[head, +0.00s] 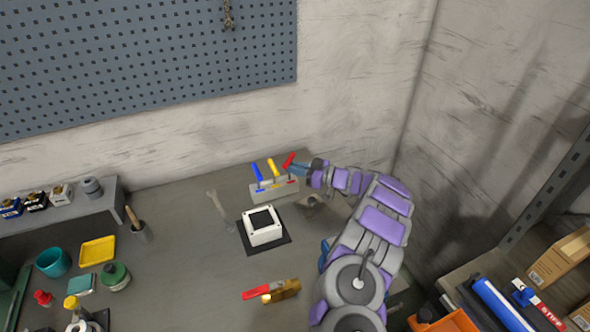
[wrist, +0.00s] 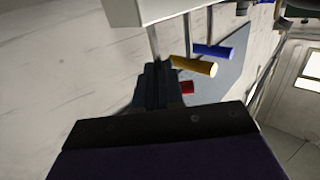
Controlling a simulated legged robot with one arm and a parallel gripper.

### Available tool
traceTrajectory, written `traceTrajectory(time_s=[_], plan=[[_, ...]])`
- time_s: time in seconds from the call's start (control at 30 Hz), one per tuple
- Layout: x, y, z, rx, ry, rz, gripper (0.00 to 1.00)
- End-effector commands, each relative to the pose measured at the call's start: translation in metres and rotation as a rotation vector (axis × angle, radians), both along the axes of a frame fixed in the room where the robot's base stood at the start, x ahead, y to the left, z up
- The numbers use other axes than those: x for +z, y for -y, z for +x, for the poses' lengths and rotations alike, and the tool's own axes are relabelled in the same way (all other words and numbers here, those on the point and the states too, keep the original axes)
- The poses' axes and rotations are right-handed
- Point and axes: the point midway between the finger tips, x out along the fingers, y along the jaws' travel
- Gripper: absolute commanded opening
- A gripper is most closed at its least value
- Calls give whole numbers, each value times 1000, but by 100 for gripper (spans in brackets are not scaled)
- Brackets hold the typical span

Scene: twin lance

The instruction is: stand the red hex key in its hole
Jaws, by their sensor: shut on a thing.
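The red hex key (head: 289,159) shows its handle at the right end of the grey holder block (head: 262,193). My gripper (head: 303,170) is shut on it from the right. In the wrist view my gripper (wrist: 157,84) covers most of the key, and only a bit of red handle (wrist: 187,87) shows beside the fingers. The holder block's pale side (wrist: 160,11) is at the top of that view. The hole and the key's lower end are hidden, so I cannot tell whether it is in the hole.
Yellow (head: 273,167) and blue (head: 257,172) hex keys stand in the block, left of the red one. A wrench (head: 217,207) and a white box (head: 262,229) on a dark mat are nearby. The wall is close behind.

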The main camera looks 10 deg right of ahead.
Motion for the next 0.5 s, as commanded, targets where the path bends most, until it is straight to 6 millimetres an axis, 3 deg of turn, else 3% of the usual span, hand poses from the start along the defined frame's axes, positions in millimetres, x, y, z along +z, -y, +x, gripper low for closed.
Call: traceTrajectory(time_s=[0.5], plan=[[20,0,0,0,3,1,0]])
